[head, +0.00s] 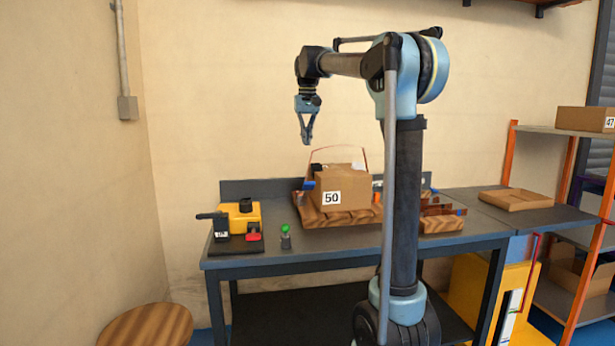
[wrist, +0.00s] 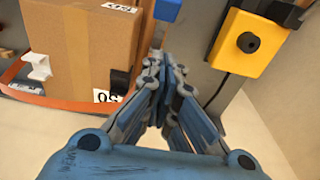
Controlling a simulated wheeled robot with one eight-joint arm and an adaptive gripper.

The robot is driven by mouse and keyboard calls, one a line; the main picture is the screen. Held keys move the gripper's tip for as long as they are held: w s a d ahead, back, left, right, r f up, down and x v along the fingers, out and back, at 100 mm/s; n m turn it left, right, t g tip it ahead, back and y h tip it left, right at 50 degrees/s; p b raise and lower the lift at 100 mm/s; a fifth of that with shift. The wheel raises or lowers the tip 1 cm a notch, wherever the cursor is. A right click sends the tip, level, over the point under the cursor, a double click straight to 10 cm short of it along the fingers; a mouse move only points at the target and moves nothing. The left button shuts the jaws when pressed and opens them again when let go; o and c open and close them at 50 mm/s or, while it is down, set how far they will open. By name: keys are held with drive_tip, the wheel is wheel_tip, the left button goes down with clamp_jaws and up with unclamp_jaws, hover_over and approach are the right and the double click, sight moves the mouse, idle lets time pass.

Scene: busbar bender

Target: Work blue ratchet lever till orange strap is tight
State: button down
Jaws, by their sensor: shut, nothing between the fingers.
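The orange strap (head: 338,147) stands in a loose arch above a cardboard box (head: 342,188) marked 50. In the wrist view an orange band (wrist: 60,101) curves around the box (wrist: 80,45), apart from it. The blue ratchet lever (head: 309,185) is at the box's left side. A blue block at the top of the wrist view, probably the lever (wrist: 167,9), lies beyond my fingertips. My gripper (head: 307,142) hangs above and left of the box, pointing down. Its fingers (wrist: 157,65) are shut, empty and apart from the lever. The ratchet body is too small to make out.
The box sits on a wooden pallet (head: 335,217) on the grey workbench (head: 355,240). A yellow machine (head: 238,218) and a small green-topped item (head: 285,236) stand left of it. Wooden pieces (head: 441,217) lie right. The air around my gripper is clear.

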drive_tip(key=f, duration=0.8)
drive_tip(key=s+f, duration=0.1)
drive_tip(key=f, duration=0.3)
drive_tip(key=shift+s+f, duration=0.1)
drive_tip(key=shift+f, duration=0.05)
drive_tip(key=shift+s+d+f, duration=0.1)
drive_tip(key=shift+s+f, duration=0.15)
drive_tip(key=shift+f, duration=0.1)
drive_tip(key=shift+s, duration=0.1)
